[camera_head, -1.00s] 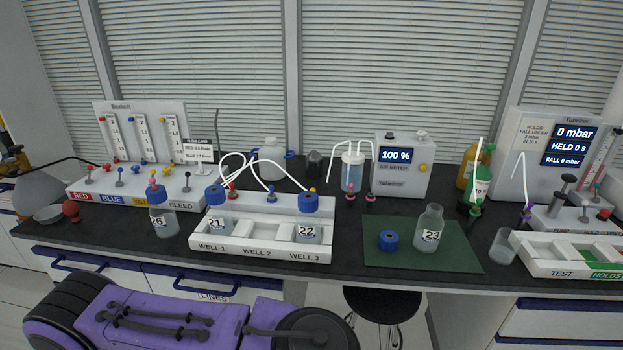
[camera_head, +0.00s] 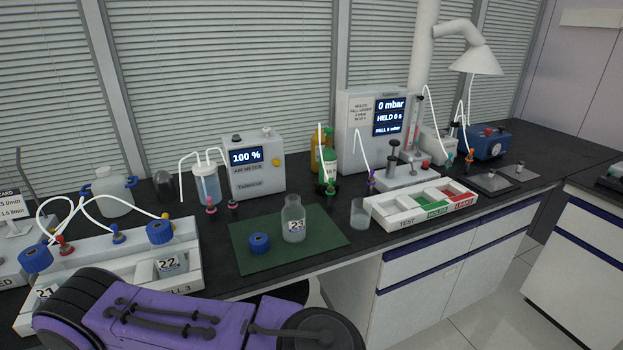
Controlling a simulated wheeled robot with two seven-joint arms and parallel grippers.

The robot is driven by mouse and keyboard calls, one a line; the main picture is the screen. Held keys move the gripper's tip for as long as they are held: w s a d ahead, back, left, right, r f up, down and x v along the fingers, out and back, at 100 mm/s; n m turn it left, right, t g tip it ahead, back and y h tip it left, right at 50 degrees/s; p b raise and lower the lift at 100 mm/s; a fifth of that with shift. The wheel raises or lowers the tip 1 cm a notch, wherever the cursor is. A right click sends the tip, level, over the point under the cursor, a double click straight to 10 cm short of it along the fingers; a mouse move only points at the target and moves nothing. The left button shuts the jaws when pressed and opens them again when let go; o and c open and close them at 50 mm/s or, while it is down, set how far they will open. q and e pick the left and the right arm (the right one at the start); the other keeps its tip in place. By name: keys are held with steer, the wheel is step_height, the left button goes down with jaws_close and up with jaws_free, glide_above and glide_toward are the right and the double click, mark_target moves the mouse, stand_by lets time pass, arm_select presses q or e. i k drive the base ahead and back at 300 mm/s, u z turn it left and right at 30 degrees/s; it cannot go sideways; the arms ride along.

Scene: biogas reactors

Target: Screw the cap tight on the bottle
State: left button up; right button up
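A clear glass bottle labelled 23 (camera_head: 293,220) stands upright and open-topped on a dark green mat (camera_head: 262,262). A blue screw cap (camera_head: 259,243) lies on the same mat, just left of the bottle and apart from it. Two more bottles, labelled 21 (camera_head: 46,292) and 22 (camera_head: 170,265), sit in the white well rack (camera_head: 188,240) at the left, with blue tubed caps. Neither of my grippers shows in the view.
A clear beaker (camera_head: 360,214) stands right of the mat, beside a white test tray (camera_head: 425,207) with green and red sections. The air meter (camera_head: 257,182) and the pressure tester (camera_head: 362,140) stand behind. My purple body part fills the lower left. The mat's front is clear.

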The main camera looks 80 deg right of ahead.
mark_target(293, 214)
steer(key=z, duration=2.4)
